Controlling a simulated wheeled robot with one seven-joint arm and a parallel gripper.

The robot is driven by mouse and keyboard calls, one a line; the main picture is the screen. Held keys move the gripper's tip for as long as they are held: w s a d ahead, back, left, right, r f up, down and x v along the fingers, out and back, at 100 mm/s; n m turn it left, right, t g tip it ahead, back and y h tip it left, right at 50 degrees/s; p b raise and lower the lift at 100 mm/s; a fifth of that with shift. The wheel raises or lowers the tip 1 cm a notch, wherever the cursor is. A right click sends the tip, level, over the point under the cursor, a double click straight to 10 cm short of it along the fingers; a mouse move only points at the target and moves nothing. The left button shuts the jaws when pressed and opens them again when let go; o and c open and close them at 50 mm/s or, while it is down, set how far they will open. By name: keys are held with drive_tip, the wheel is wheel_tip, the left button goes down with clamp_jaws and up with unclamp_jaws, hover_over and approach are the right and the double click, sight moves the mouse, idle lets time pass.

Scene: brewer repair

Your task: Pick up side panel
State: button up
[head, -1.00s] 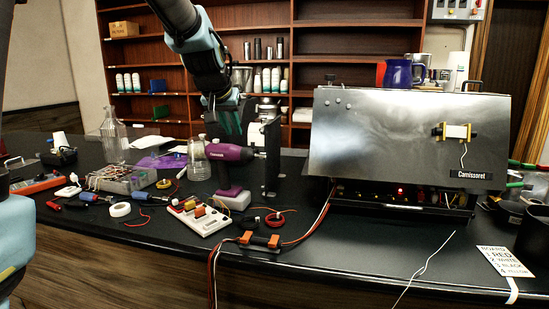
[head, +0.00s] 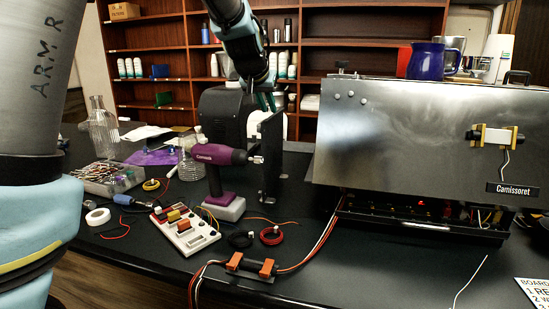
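The side panel appears to be the dark upright plate (head: 271,158) in the head view. It stands on edge on the black bench, just right of the purple drill and left of the brewer. My gripper (head: 265,101) hangs from above at the plate's top edge, teal fingers pointing down. The fingers look apart. I cannot tell whether they straddle the plate or stay just behind or above it. The brewer (head: 410,140) has a large shiny sloping steel panel labelled Camissoret, with dark innards and a red light below.
A purple drill (head: 219,165) stands close left of the plate. A white switch box (head: 184,228), cable rings (head: 271,235) and a wire connector (head: 250,266) lie in front. A glass bottle (head: 100,128) and parts tray (head: 108,178) are left. A blue mug (head: 426,60) sits on the brewer.

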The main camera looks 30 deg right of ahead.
drive_tip(key=p+x, duration=0.2)
drive_tip(key=x, duration=0.5)
drive_tip(key=shift+s+d, duration=0.1)
drive_tip(key=shift+d, duration=0.05)
clamp_jaws()
idle(1.2)
drive_tip(key=shift+r, duration=0.2)
